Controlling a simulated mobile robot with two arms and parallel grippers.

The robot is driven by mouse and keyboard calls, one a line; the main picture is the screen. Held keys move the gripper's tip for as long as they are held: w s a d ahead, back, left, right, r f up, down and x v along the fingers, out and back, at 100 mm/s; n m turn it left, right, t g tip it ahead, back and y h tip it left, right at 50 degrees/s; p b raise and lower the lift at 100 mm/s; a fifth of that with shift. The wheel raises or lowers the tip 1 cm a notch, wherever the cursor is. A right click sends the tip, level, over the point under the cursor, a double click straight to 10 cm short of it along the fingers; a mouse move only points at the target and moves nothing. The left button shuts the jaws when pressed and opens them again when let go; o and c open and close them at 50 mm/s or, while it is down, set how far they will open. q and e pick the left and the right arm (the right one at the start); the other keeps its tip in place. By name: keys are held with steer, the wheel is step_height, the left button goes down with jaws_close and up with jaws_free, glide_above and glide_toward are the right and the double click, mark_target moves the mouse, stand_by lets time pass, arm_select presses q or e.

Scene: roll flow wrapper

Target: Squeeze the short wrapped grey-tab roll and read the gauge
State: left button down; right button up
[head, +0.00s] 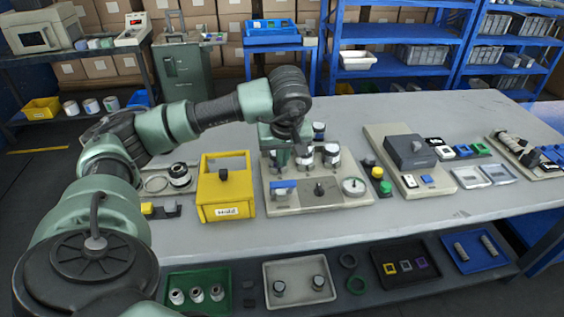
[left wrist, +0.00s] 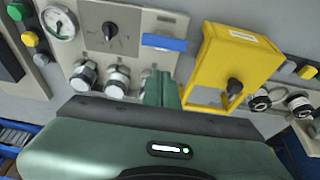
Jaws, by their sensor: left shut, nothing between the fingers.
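A beige gauge station (head: 335,203) stands mid-table with a round white gauge (head: 353,186), a dark knob (head: 319,188) and a blue block (head: 285,184). Behind these controls stand several short rolls (head: 331,155) with pale sides and dark tops. The left wrist view shows the rolls (left wrist: 118,82) and the gauge (left wrist: 60,23), too small to read. I cannot tell which roll has a grey tab. My left gripper (head: 285,157) points down over the station's rolls, shut and empty; its fingers (left wrist: 160,90) show beside the rolls. My right gripper is not in view.
A yellow box marked Hold (head: 227,190) stands left of the station, with black-and-white rolls (head: 179,175) beyond it. Green and yellow buttons (head: 385,187) and a beige machine with a grey block (head: 409,151) are at right. Trays (head: 300,270) lie on the lower shelf.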

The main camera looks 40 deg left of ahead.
arm_select(q)
steer(key=s+d+r, duration=0.1)
steer(key=r, duration=0.1)
steer(key=s+d+r, duration=0.1)
steer(key=d+r, duration=0.1)
steer(key=shift+s+d+b, duration=0.1)
steer(key=shift+s+b, duration=0.2)
steer(key=shift+s, duration=0.1)
steer(key=shift+d, duration=0.1)
